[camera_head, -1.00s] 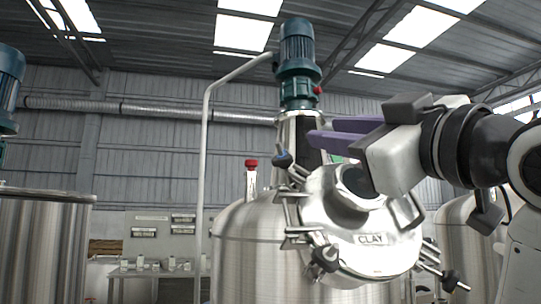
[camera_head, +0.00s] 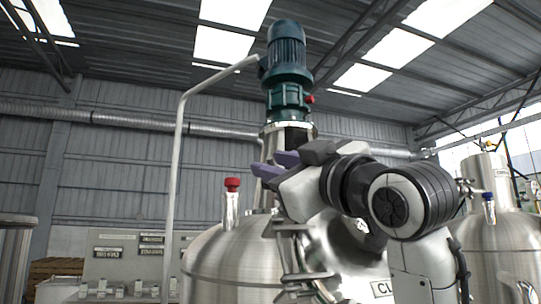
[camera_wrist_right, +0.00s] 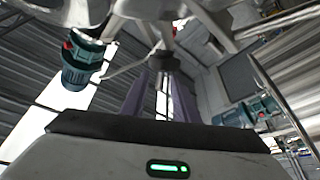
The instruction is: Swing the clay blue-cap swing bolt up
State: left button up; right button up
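The steel tank (camera_head: 225,258) with the round lid (camera_head: 340,262) stands at centre; its label (camera_head: 381,288) shows only "CL", the rest hidden by my right arm. My right gripper (camera_head: 267,164), with purple fingers, is open at the lid's upper left edge. In the right wrist view, the two fingers (camera_wrist_right: 160,88) stand apart, with a dark knob (camera_wrist_right: 163,61) on a rod just beyond their tips. It looks like a swing bolt's cap; its blue colour cannot be made out. In the head view the blue cap is hidden by the gripper. My left gripper is out of view.
A blue-green motor (camera_head: 287,70) stands above the tank. A red-topped fitting (camera_head: 232,186) rises left of the gripper, and a pale pipe (camera_head: 175,170) stands farther left. Another tank (camera_head: 500,250), with a blue-topped fitting (camera_head: 488,208), is at right.

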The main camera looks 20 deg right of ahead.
jog(key=shift+x, duration=0.8)
grip_shut()
dwell(0.9)
